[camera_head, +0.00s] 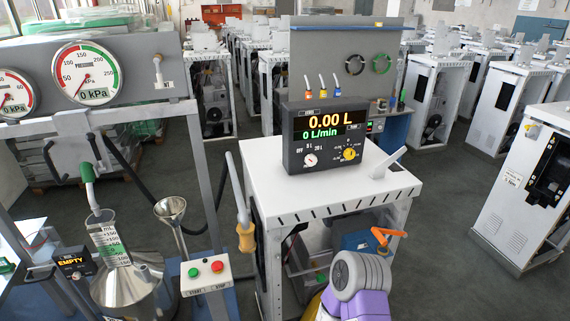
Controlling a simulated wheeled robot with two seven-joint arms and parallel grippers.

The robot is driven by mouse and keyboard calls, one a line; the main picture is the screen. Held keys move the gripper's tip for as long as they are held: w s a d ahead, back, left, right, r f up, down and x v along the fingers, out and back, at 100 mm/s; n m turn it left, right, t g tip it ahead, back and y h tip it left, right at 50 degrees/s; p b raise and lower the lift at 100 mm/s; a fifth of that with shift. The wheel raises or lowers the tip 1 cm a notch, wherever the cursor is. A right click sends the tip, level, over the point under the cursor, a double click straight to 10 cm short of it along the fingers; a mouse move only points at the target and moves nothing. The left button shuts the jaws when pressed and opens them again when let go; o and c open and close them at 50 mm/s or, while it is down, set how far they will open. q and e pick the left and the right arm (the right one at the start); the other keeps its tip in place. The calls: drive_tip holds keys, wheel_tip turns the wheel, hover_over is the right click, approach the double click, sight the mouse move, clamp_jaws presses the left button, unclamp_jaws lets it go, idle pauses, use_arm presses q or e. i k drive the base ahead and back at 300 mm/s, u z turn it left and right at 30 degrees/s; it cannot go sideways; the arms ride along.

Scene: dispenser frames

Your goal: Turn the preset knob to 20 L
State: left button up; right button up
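A dark dispenser box (325,137) sits on the white cabinet top. Its display (329,123) reads 0.00 L and 0 L/min. On its lower front is a white knob (310,159) with a dial marked OFF, 5 L and 20 L around it; its exact pointer setting is too small to tell. To its right is a yellow knob (349,155) with small markings I cannot read. A grey and purple link of my own arm shows at the bottom, in front of the cabinet and below the box. Neither gripper's fingers show.
The white cabinet (268,183) has a grey lever (388,163) on its right side and an orange handle (388,236) below. A button box (206,274), funnel (171,209) and gauge panel (140,75) stand left. The space before the knobs is clear.

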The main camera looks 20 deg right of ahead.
sight(311, 159)
drive_tip(key=u, duration=1.3)
drive_tip(key=k, duration=0.8)
drive_tip(key=z, duration=1.55)
drive_tip(key=i, duration=0.4)
drive_tip(key=u, duration=0.05)
